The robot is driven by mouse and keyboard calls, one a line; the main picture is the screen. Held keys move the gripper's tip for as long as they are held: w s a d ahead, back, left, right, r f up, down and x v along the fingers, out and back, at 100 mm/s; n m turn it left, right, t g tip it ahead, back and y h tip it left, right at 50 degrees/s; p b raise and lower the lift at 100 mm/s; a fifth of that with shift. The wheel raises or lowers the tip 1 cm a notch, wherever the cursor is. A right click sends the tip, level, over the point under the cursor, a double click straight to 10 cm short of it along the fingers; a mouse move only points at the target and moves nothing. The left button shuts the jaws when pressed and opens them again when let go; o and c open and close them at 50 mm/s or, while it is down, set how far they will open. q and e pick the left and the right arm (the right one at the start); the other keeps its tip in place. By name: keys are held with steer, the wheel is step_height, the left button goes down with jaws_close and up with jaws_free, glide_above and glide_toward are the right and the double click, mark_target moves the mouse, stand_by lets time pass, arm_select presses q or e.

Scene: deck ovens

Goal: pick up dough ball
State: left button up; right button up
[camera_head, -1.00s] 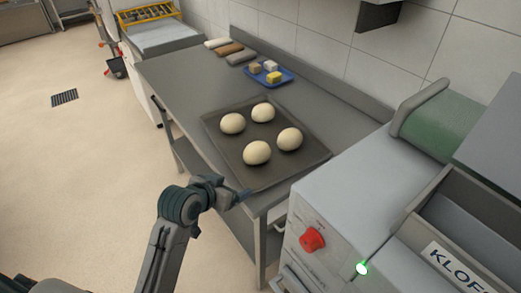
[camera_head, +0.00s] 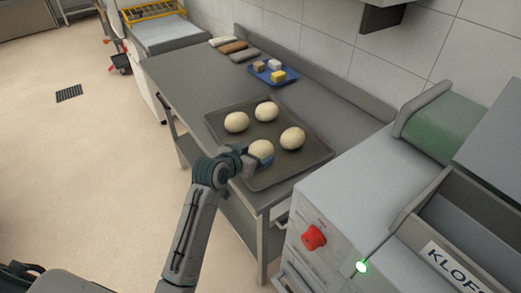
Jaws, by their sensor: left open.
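Several pale dough balls lie on a dark baking tray (camera_head: 225,109) on the steel table. One dough ball (camera_head: 236,122) is at the left of the tray, one (camera_head: 266,111) at the back and one (camera_head: 292,138) at the right. The nearest dough ball (camera_head: 261,149) is partly hidden by my left gripper (camera_head: 262,163). That gripper is open at the front edge of the tray, right at the near side of this ball. I cannot tell whether it touches the ball. My right gripper is not in view.
A blue tray (camera_head: 261,76) with small blocks and several loaf-shaped things (camera_head: 234,47) lie farther back on the steel table (camera_head: 185,80).

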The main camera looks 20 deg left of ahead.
mark_target(255, 151)
arm_select(q)
steer(key=shift+p+x, duration=0.3)
steer(key=shift+x, duration=1.5)
steer(key=shift+s+a+f, duration=0.1)
steer(key=shift+a, duration=0.15)
steer(key=c, duration=0.9)
steer(key=shift+c, duration=1.2)
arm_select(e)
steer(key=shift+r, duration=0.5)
